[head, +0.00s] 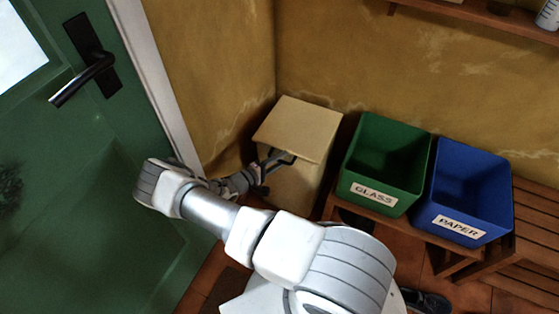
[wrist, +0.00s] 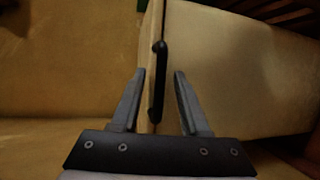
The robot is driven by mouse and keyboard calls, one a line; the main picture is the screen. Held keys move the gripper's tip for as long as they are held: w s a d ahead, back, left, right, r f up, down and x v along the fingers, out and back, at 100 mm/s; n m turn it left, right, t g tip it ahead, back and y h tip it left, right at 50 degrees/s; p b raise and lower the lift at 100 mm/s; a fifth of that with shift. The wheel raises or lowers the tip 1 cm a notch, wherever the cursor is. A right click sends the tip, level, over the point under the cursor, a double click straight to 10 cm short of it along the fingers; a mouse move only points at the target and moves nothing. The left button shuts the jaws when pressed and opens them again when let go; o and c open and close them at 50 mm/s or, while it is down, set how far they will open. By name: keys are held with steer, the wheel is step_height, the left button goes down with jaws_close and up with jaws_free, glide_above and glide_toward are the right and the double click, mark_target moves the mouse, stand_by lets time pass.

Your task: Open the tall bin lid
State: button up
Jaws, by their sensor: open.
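The tall bin (head: 290,185) is a beige box in the corner, left of the green bin. Its flat pale lid (head: 300,130) appears closed on top. My gripper (head: 280,157) is at the lid's front edge, pointing toward it. In the wrist view, the gripper (wrist: 159,73) is open, with one finger on each side of the lid's thin edge (wrist: 152,90). A dark bar-shaped handle (wrist: 160,75) shows along that edge between the fingers. A gap shows between each finger and the edge. The lower front of the bin is partly hidden behind my arm.
A green bin labelled GLASS (head: 382,165) and a blue bin labelled PAPER (head: 468,190) stand on a wooden slatted bench (head: 535,230) to the right. A green door (head: 100,190) with a black handle (head: 85,78) is at left. A shelf (head: 480,15) hangs above.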

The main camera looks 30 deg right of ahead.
jaws_close()
stand_by(1.3)
